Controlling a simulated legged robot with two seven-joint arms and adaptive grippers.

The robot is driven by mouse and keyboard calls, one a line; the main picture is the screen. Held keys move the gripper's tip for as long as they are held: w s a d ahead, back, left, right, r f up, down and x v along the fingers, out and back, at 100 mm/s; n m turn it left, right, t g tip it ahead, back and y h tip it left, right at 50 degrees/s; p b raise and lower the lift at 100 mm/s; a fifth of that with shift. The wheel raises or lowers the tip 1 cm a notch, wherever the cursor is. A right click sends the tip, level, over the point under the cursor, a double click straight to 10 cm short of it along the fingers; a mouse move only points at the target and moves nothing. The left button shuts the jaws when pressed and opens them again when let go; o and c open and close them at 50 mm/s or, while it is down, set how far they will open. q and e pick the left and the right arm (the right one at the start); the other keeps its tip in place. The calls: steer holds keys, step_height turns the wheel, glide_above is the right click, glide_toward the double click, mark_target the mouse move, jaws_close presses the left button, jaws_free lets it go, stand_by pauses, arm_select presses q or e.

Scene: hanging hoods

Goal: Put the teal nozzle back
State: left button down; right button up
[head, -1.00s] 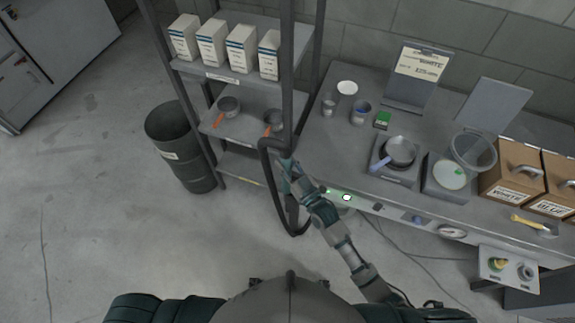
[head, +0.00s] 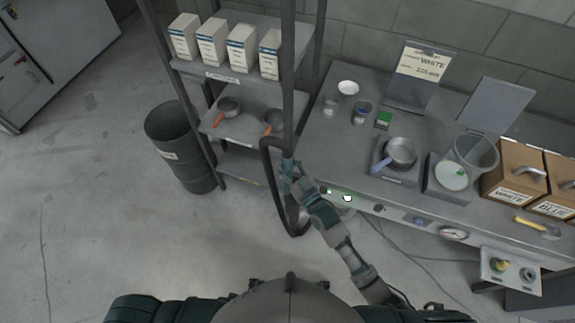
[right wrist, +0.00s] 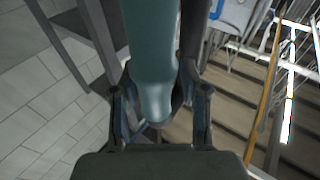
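The teal nozzle (head: 287,165) hangs at the dark hose beside the shelf's front post. It fills the upper middle of the right wrist view (right wrist: 153,70), with its rounded end toward my palm. My right gripper (head: 293,181) is at the nozzle from the lower right. In the right wrist view its two fingers (right wrist: 160,100) stand apart on either side of the nozzle, with some space visible beside it, so it looks open. The hose (head: 268,185) loops down below. What holds the nozzle's upper end is not clear. My left gripper is out of view.
The shelf (head: 240,160) with boxes and pans stands left of the hose, a dark bin (head: 180,150) beyond it. The workbench (head: 335,150) is close on the right, carrying scales, pans and brown boxes (head: 515,175). The floor at left is clear.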

mark_target(287, 175)
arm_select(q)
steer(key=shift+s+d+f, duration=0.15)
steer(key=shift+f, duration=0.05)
arm_select(e)
steer(key=shift+g+h, duration=0.5)
steer(key=shift+g, duration=0.2)
steer(key=f, duration=0.7)
steer(key=shift+s+d+f, duration=0.15)
steer(key=shift+s+f, duration=0.05)
steer(key=shift+s, duration=0.15)
steer(key=shift+w+f, duration=0.1)
steer(key=shift+w, duration=0.7)
steer(key=shift+s+a+r, duration=0.2)
steer(key=shift+r, duration=0.05)
steer(key=shift+s+d+r, duration=0.1)
steer(key=shift+s+d, duration=0.05)
steer(key=shift+s, duration=0.15)
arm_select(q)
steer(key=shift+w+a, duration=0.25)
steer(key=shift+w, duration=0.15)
arm_select(e)
steer(key=v, duration=1.1)
steer(key=shift+d+f, duration=0.15)
steer(key=shift+f, duration=0.1)
steer(key=shift+w, duration=0.1)
